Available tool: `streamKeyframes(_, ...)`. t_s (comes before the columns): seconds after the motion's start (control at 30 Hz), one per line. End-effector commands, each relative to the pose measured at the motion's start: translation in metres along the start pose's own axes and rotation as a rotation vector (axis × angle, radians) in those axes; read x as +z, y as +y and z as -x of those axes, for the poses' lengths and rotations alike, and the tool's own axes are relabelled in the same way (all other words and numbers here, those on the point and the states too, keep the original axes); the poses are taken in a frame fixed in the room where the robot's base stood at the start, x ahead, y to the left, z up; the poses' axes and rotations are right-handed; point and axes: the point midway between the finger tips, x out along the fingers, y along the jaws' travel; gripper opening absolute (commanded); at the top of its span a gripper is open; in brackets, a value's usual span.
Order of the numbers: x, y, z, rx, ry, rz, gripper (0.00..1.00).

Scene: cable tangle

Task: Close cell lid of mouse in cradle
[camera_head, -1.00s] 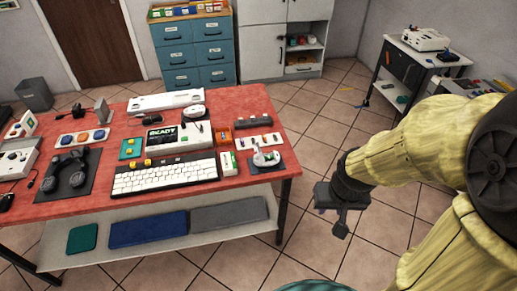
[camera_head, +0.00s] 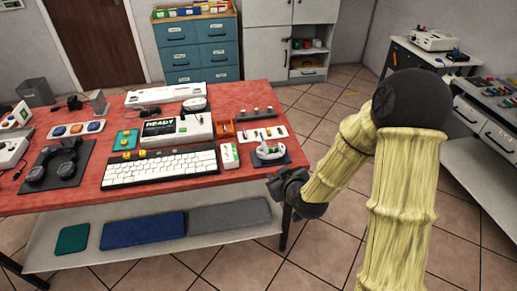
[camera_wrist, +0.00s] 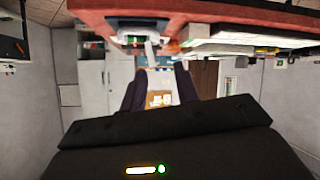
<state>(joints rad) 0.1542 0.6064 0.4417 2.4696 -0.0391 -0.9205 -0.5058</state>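The mouse in its cradle (camera_head: 270,151) is white with an upright grey part and sits on a dark base at the table's right front corner. Its cell lid is too small to make out. In the upside-down wrist view, a white and dark object that appears to be the mouse in its cradle (camera_wrist: 140,32) shows near the top. My gripper (camera_head: 278,186) is just off the table's right front edge, in front of the cradle and apart from it. In the wrist view my gripper (camera_wrist: 160,92) has its two dark fingers spread with nothing between them.
The red table (camera_head: 225,192) also holds a white keyboard (camera_head: 160,167), a small white and green box (camera_head: 230,155), an orange bin (camera_head: 226,131) and a console marked READY (camera_head: 178,131). A lower shelf (camera_head: 75,264) bears coloured mats.

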Motion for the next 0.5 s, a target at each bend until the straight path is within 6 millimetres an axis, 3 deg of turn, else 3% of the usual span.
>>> streamKeyframes(0.03,0.011,-0.007,-0.016,0.006,0.054,0.002,0.31)
streamKeyframes(0.2,0.012,-0.018,-0.043,0.077,0.264,0.011,0.31)
streamKeyframes(0.5,0.009,-0.014,-0.051,0.223,0.466,-0.014,0.31)
